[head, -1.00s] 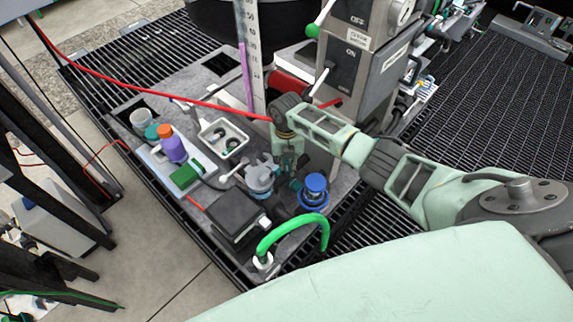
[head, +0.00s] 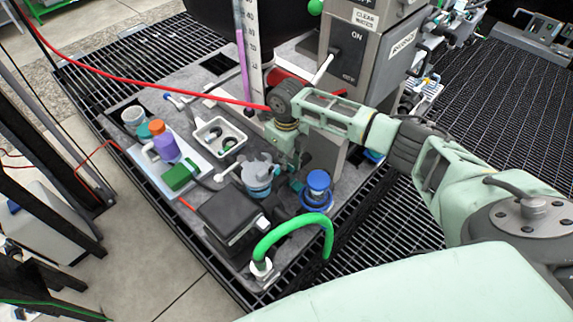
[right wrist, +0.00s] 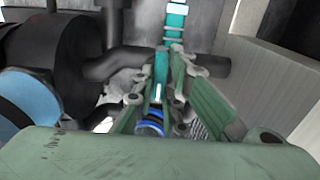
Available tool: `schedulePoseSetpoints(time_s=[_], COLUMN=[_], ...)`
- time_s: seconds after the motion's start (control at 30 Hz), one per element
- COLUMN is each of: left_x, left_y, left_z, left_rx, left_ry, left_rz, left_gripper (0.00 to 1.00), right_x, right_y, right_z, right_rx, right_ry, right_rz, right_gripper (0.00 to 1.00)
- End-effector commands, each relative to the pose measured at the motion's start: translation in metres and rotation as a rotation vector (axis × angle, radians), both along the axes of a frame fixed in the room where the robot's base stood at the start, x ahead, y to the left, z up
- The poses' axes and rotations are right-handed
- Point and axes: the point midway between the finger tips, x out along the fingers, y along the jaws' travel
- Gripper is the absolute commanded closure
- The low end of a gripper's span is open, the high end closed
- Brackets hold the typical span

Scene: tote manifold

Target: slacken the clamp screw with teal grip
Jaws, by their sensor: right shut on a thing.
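My right gripper (head: 293,172) points down between a grey clamp-like fitting (head: 258,174) and a blue-capped part (head: 318,185). In the right wrist view its green fingers (right wrist: 163,75) are closed together on a narrow teal piece, which I take to be the teal grip (right wrist: 161,64) of the clamp screw. The fingers hide much of it. More teal (right wrist: 175,20) shows above it, against a grey surface. In the head view a small bit of teal shows beside the fingertips; the screw's shaft cannot be made out. My left gripper is not in view.
A green hose (head: 292,230) arches in front of the gripper. A black box (head: 232,216) lies to its left, with a white tray (head: 220,136) behind. A grey cabinet with a lever (head: 348,60) stands behind the arm. A red line (head: 150,90) crosses the left side.

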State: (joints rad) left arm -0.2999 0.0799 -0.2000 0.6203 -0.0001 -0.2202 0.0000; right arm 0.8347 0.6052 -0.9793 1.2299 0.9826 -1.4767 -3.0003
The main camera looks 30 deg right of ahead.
Motion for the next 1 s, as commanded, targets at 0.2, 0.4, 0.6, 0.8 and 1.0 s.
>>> schedulePoseSetpoints(time_s=[0.2,0.4,0.6,0.8,1.0], left_x=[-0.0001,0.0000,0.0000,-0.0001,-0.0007], left_y=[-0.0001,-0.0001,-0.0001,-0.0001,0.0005], left_z=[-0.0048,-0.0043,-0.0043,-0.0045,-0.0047], left_rx=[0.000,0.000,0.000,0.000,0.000], left_ry=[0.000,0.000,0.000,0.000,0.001], left_rz=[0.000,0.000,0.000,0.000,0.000], left_gripper=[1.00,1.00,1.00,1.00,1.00], right_x=[0.0018,0.0017,0.0015,0.0007,0.0003], right_y=[0.0001,0.0000,-0.0001,-0.0002,-0.0002], right_z=[0.0022,0.0027,0.0025,0.0013,0.0008], right_rx=[0.001,0.001,0.000,0.000,-0.001], right_ry=[-0.005,-0.005,-0.004,-0.002,-0.001], right_rz=[0.021,0.023,0.022,0.020,0.020], right_gripper=[1.00,1.00,0.81,0.70,0.70])
